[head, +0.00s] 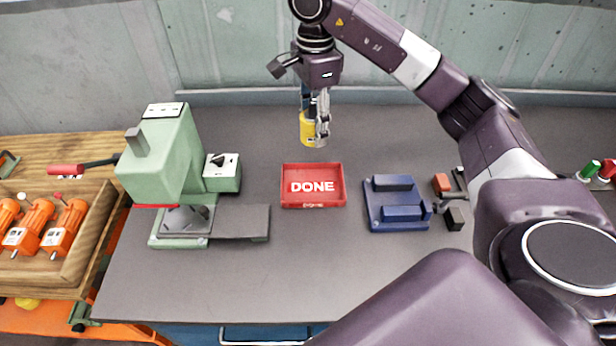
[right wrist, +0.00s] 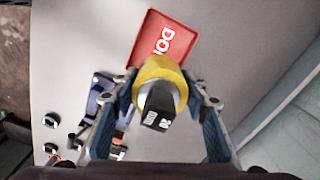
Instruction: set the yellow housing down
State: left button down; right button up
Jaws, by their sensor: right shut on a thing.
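The yellow housing (head: 307,128) is a short yellow cylinder. It is held in my right gripper (head: 317,118), above the grey bench behind the red tray. In the right wrist view the yellow housing (right wrist: 160,73) sits between the two fingers of my right gripper (right wrist: 160,95), with a black block-shaped part on its near end. The red tray (head: 312,170), marked DONE, lies on the bench and looks empty. The tray also shows beyond the housing in the right wrist view (right wrist: 150,28). My left gripper is not in view.
A blue fixture (head: 398,212) lies right of the tray. Orange motors (head: 35,225) lie in a wooden tray at far left. The bench in front of the red tray is clear.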

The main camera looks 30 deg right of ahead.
send_near(313, 187)
jog(key=shift+f+p, duration=0.6)
jog(key=shift+f, duration=0.25)
notch_tip(313, 187, down, 4)
jog(key=shift+r+p, duration=0.1)
jog(key=shift+p, duration=0.35)
jog(key=shift+w+f, duration=0.1)
jog(key=shift+f, duration=0.25)
jog(key=shift+f, duration=0.15)
jog(key=o, duration=1.4)
